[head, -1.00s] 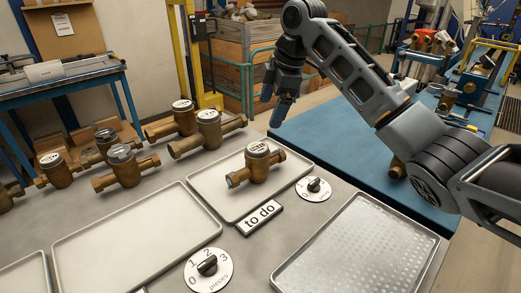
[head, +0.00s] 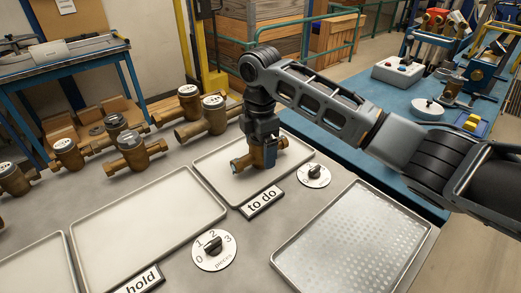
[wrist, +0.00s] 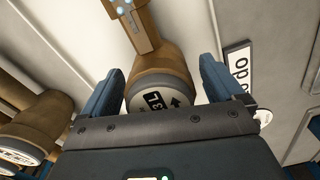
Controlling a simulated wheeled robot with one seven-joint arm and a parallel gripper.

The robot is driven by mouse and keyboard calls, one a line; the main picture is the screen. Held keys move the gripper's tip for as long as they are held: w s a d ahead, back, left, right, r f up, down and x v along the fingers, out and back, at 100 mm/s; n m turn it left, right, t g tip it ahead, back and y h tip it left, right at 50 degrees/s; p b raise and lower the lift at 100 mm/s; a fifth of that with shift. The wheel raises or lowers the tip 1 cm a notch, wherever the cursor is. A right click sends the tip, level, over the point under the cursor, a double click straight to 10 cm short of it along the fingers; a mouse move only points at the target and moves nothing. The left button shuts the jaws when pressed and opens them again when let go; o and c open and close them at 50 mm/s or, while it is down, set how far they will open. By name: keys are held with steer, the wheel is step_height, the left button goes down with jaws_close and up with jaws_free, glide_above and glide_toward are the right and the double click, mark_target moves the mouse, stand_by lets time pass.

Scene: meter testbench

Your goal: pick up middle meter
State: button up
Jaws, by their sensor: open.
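A brass water meter with a white dial (wrist: 160,100) lies on the "to do" tray (head: 222,187). In the head view its brass pipe end (head: 239,163) shows to the left of my fingers, and the rest is partly hidden. My gripper (head: 262,147) is over this meter, pointing down. In the wrist view the blue fingers of my gripper (wrist: 160,85) stand apart, one on each side of the meter's round body, with small gaps visible. I cannot tell which meter counts as the middle one.
Several other brass meters stand on the bench to the left, such as one meter (head: 133,152) near the empty "hold" tray (head: 150,215). A dotted tray (head: 345,235) lies at the right, empty. Dial knobs (head: 212,246) and (head: 314,174) sit on the bench.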

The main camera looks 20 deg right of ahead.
steer(key=shift+f, duration=0.25)
steer(key=shift+c, duration=0.2)
steer(key=shift+r, duration=0.1)
steer(key=c, duration=1.7)
